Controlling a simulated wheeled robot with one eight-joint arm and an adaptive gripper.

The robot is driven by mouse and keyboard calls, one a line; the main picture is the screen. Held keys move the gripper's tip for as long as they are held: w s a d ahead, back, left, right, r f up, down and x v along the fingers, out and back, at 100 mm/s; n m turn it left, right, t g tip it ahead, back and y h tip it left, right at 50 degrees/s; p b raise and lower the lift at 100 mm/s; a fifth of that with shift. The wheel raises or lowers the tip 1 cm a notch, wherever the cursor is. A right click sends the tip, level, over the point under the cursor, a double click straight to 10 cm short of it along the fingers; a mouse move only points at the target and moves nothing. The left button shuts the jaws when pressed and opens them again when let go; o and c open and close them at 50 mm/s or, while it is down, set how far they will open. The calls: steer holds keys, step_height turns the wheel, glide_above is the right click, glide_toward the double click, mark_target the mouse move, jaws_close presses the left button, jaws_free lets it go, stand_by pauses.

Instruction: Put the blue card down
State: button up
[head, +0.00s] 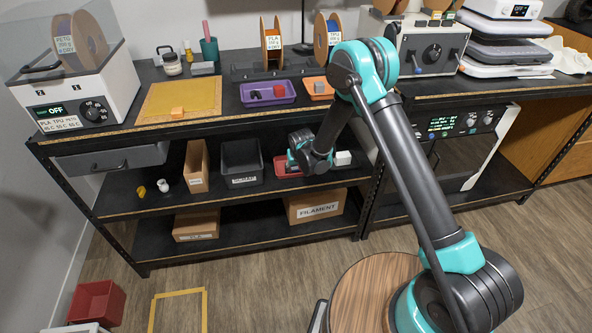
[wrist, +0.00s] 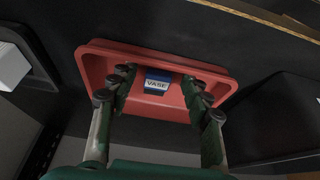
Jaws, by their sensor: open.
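The blue card (wrist: 158,78), with a white band reading "VASE", is in the red tray (wrist: 100,62) in the wrist view. It appears to lie on the tray floor between my fingers, with a gap on each side. My gripper (wrist: 157,83) is open, its fingertips over the tray on either side of the card. In the head view my gripper (head: 293,164) reaches into the middle shelf and hides part of the red tray (head: 282,172). The card cannot be made out there.
A dark bin (head: 240,174) stands left of the red tray. A white block (head: 343,158) is to the right. The worktop edge (head: 200,124) runs above the shelf. A cardboard box marked "FILAMENT" (head: 316,208) is on the shelf below.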

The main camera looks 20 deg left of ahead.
steer(key=v, duration=1.2)
steer(key=shift+r, duration=0.15)
steer(key=shift+d, duration=0.15)
stand_by(1.1)
